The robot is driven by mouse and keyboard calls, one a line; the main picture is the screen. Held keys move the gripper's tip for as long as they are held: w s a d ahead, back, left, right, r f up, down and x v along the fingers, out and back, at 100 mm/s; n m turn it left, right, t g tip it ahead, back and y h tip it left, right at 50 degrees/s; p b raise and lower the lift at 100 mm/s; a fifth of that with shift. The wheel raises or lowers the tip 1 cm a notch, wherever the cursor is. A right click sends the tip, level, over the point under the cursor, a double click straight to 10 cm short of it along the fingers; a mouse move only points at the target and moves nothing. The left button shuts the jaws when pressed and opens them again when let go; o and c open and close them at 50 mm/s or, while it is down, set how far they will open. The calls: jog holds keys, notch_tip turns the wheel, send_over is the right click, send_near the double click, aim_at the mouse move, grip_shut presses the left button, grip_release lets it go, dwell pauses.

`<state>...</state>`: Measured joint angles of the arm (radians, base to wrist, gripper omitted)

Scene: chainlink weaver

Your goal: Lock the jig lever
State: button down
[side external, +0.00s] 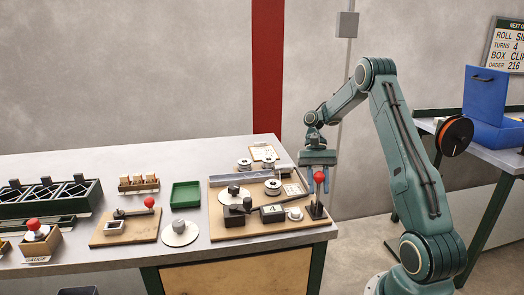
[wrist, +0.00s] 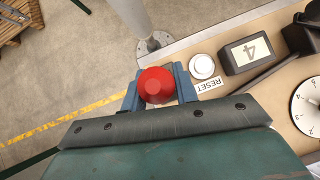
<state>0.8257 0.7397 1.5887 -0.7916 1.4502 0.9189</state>
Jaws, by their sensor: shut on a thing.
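A lever with a red ball knob (side external: 319,177) stands roughly upright on a dark base (side external: 317,210) at the right end of a wooden board. My gripper (side external: 318,183) is above it with its fingers pointing down, shut on the red knob. In the wrist view the knob (wrist: 157,84) sits between the two blue fingers; the lever's shaft and base are hidden there. A second red-knobbed lever (side external: 149,202) lies low over a smaller wooden board at the left. The pictures do not label which lever is the jig lever.
Beside the held lever are a white button (wrist: 202,66) by a RESET label and a counter reading 4 (wrist: 252,52). White spools (side external: 272,187), a green tray (side external: 186,194) and a red push button (side external: 33,224) stand further left. The table's right edge is close.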

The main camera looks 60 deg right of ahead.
jog(key=c, duration=1.1)
grip_release()
jog(key=shift+s+a+t+h, duration=0.3)
jog(key=shift+t+h, duration=0.1)
